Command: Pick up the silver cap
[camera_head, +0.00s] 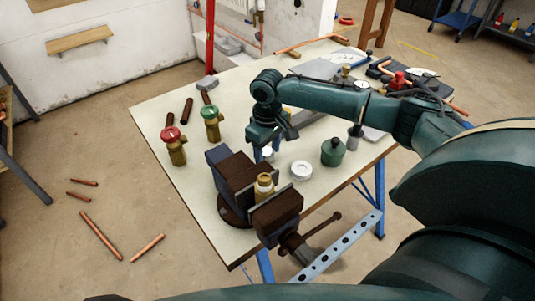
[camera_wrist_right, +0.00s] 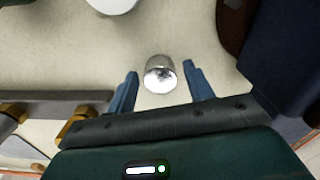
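The silver cap (camera_wrist_right: 161,75) is a small shiny cylinder standing on the pale tabletop. In the right wrist view it sits between the blue fingers of my right gripper (camera_wrist_right: 160,70), with a clear gap on each side. The fingers are open and touch nothing that I can see. In the head view the right gripper (camera_head: 270,142) points down behind the vise, and the cap (camera_head: 268,153) is a small bright spot at its fingers, partly hidden. My left gripper is not in view.
A brown vise (camera_head: 236,171) holding a brass fitting (camera_head: 264,186) stands close in front of the gripper. A white ring (camera_head: 301,170) and a green lidded pot (camera_head: 333,153) are to the right. Red-topped (camera_head: 174,147) and green-topped (camera_head: 211,123) brass valves stand left.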

